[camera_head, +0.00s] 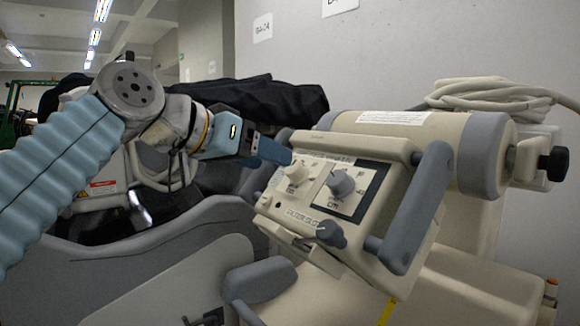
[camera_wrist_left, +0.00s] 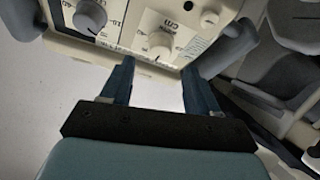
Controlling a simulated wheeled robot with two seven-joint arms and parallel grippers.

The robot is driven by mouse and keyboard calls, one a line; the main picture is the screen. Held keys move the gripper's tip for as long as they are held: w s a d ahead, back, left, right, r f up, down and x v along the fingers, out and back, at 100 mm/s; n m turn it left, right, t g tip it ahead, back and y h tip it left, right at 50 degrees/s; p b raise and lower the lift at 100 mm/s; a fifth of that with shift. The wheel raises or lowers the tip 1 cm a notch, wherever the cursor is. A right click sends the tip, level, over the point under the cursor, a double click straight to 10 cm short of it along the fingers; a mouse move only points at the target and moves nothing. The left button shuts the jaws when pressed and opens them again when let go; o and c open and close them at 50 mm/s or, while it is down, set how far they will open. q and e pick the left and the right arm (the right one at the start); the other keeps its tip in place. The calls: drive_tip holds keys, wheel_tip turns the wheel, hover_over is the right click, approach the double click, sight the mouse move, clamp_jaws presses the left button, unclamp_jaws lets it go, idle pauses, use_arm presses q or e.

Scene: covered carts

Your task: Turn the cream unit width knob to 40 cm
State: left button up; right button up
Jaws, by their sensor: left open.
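The cream unit (camera_head: 375,215) has a tilted control panel with several knobs. A cream knob (camera_head: 296,172) with a scale around it sits at the panel's upper left, and a larger grey knob (camera_head: 341,183) is right of it on a dark-edged plate. My left gripper (camera_head: 283,152) is just above the cream knob. In the left wrist view my left gripper (camera_wrist_left: 160,82) is open and empty, with a pale knob (camera_wrist_left: 160,47) beyond its fingertips, apart from them. A "cm" mark shows near that knob; its exact setting is too small to read. My right gripper is not in view.
A grey bar handle (camera_head: 418,205) stands out along the panel's right side. A dark grey knob (camera_head: 331,234) sits lower on the panel. A coiled cable (camera_head: 480,95) lies on top of the unit. Black cover cloth (camera_head: 270,100) and grey equipment (camera_head: 150,250) fill the left side.

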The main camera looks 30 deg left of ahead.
sight(288, 172)
use_arm(q)
drive_tip(key=x, duration=0.6)
drive_tip(key=shift+w+f, duration=0.1)
drive_tip(key=shift+w, duration=0.05)
drive_tip(key=c, duration=1)
drive_tip(key=shift+c, duration=0.2)
